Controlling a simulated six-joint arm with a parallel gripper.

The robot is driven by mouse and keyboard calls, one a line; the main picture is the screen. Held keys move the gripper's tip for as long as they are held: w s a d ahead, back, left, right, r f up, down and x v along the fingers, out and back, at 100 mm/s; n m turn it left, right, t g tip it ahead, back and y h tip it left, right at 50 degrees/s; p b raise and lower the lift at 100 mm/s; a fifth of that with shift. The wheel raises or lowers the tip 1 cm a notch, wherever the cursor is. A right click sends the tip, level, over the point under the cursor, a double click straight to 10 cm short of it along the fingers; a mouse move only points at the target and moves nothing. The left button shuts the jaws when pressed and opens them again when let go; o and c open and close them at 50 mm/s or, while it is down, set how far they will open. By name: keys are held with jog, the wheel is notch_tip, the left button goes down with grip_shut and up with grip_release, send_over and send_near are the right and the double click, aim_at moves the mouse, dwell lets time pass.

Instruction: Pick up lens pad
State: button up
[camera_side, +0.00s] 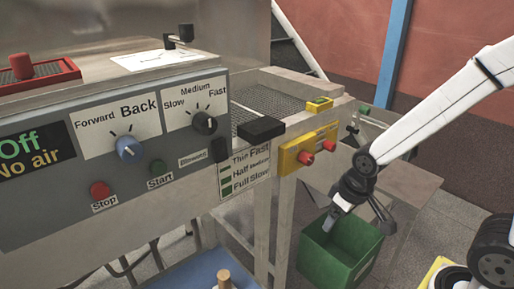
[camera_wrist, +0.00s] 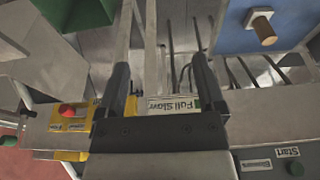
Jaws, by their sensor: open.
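I cannot tell for sure which thing is the lens pad. A black block (camera_side: 261,129) lies on the machine's front rail, and a small yellow item with a dark top (camera_side: 319,104) lies on the rail further right. My gripper (camera_side: 334,218) points down at the rim of a green bin in the side view, apart from both of these. In the wrist view my gripper (camera_wrist: 160,62) has two dark fingers spread apart with nothing held between them. A "Full Slow" label (camera_wrist: 172,105) shows behind the fingers.
The green bin (camera_side: 338,259) stands below the machine's right end. A yellow plate with red knobs (camera_side: 309,149) sticks out from the rail. The grey control panel (camera_side: 60,215) is at left. A blue surface with a wooden peg (camera_wrist: 267,32) lies low.

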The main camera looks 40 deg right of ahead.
jog(key=shift+w, duration=0.1)
jog(key=m+g, duration=0.3)
jog(key=m, duration=1.7)
send_near(224, 275)
jog(key=f, duration=0.3)
jog(key=d+f, duration=0.1)
jog(key=f, duration=0.1)
jog(key=shift+s, duration=0.2)
jog(key=shift+a+f+m, duration=0.3)
jog(key=shift+a+f, duration=0.1)
jog(key=shift+a, duration=0.2)
jog(key=shift+f, duration=1.3)
